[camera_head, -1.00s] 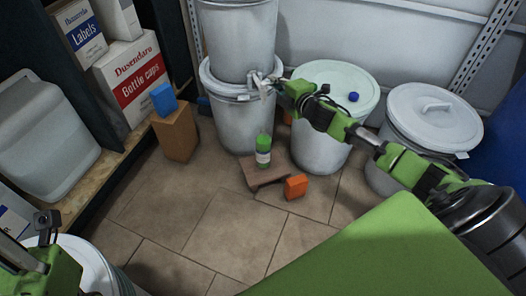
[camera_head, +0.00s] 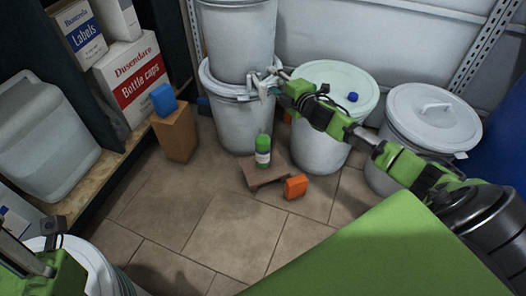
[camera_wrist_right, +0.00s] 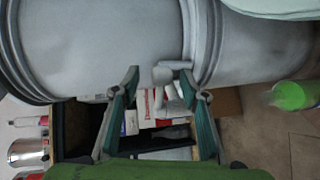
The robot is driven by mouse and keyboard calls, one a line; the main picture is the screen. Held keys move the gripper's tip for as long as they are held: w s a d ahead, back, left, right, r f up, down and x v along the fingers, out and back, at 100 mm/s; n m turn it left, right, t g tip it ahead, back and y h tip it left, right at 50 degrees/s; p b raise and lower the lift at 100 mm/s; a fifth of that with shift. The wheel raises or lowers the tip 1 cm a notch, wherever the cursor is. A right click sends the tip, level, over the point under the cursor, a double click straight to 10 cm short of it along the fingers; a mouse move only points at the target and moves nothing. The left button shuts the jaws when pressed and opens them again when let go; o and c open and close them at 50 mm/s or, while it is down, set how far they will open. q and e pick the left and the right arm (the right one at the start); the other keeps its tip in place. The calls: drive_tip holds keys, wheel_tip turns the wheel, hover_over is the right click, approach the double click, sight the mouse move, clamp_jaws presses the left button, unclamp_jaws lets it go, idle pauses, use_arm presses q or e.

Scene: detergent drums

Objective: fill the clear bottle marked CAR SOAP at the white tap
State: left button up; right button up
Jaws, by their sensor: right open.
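The bottle (camera_head: 263,152) stands upright on a low brown stand (camera_head: 281,174) below the white tap (camera_head: 257,82) in the head view. It holds bright green liquid up near its top; its pale label is too small to read. In the right wrist view the bottle (camera_wrist_right: 290,95) is blurred at the right. The tap also shows there (camera_wrist_right: 168,82). My right gripper (camera_head: 270,84) is open at the tap, its fingers on either side of it in the wrist view (camera_wrist_right: 158,88). I cannot tell if they touch it.
The tap is on a drum (camera_head: 238,116) with another drum stacked above. Two lidded drums (camera_head: 326,88) (camera_head: 433,117) stand to the right. An orange block (camera_head: 296,187) lies beside the stand. A brown box (camera_head: 175,135) carries a blue block. The floor in front is clear.

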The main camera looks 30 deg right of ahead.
drive_tip(key=shift+s+r+p, duration=0.1)
drive_tip(key=shift+s+p, duration=0.2)
drive_tip(key=shift+s, duration=0.15)
drive_tip(key=shift+s+r+p, duration=0.2)
drive_tip(key=shift+s+p, duration=0.25)
drive_tip(key=shift+s, duration=0.3)
drive_tip(key=shift+s+a+r+p, duration=0.15)
drive_tip(key=shift+s+p, duration=0.3)
drive_tip(key=shift+s, duration=0.45)
drive_tip(key=s+r, duration=0.2)
drive_tip(key=s, duration=0.9)
drive_tip(key=shift+s+r, duration=0.2)
drive_tip(key=shift+s, duration=0.15)
